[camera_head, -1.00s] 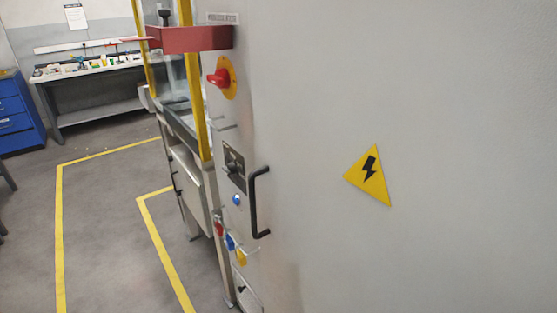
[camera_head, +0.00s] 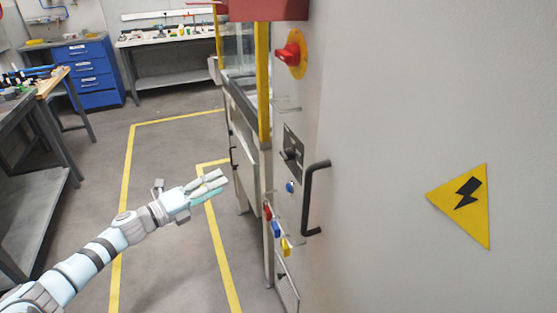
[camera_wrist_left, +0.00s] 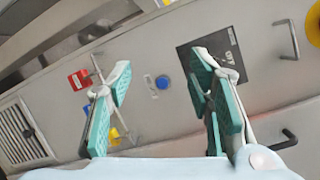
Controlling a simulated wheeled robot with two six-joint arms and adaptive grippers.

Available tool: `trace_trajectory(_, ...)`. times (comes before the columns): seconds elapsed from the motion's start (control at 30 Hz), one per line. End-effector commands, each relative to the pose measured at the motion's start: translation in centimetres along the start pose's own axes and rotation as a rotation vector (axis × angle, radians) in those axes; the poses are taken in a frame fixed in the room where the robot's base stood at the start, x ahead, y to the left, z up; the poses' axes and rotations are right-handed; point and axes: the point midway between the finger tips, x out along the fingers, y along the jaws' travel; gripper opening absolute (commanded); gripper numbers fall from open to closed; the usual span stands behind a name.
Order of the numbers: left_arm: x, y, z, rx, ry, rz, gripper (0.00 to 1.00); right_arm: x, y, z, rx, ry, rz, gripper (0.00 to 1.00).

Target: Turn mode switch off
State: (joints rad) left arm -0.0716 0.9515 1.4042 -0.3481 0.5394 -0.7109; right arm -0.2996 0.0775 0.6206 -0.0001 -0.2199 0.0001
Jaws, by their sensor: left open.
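The mode switch (camera_head: 290,153) appears to be the dark knob on a black plate on the cabinet's narrow side in the head view. In the left wrist view its black plate (camera_wrist_left: 228,45) shows at the upper right, partly hidden behind a finger; its setting cannot be read. My left gripper (camera_head: 222,182) is open and empty, left of the panel and lower than the plate in the picture. In the wrist view the left gripper's fingers (camera_wrist_left: 160,80) stand apart, with a blue button (camera_wrist_left: 162,82) seen between them. My right gripper is not in view.
A black handle (camera_head: 312,198) sticks out right of the switch. A red rotary switch on yellow (camera_head: 290,53) is above; a blue button (camera_head: 290,187) and red, blue and yellow parts (camera_head: 276,230) are below. A workbench (camera_head: 35,120) stands at the left; floor between is clear.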

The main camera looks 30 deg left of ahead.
Motion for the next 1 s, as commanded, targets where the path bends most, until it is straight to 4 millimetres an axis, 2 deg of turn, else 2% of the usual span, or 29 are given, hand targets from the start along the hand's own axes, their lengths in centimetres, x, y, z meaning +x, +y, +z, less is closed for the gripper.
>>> trace_trajectory(0.03,0.5,-3.5,-0.3,0.134,0.079,-0.060,0.47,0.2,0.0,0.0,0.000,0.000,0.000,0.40)
trace_trajectory(0.1,0.8,-6.9,-1.2,0.277,0.164,-0.125,0.47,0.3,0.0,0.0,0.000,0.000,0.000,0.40)
trace_trajectory(0.2,1.0,-8.8,-1.9,0.363,0.216,-0.165,0.47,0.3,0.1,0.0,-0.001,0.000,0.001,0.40)
trace_trajectory(0.37,2.7,-9.2,-2.4,0.364,0.214,-0.171,0.47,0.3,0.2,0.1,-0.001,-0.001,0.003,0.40)
trace_trajectory(0.7,11.3,-10.3,-4.3,0.354,0.209,-0.167,0.47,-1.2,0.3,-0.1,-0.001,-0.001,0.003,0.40)
trace_trajectory(0.8,13.1,-10.4,-4.8,0.354,0.210,-0.164,0.47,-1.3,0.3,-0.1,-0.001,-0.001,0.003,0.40)
trace_trajectory(1.0,14.6,-10.4,-5.2,0.357,0.213,-0.161,0.47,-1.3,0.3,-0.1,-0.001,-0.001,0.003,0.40)
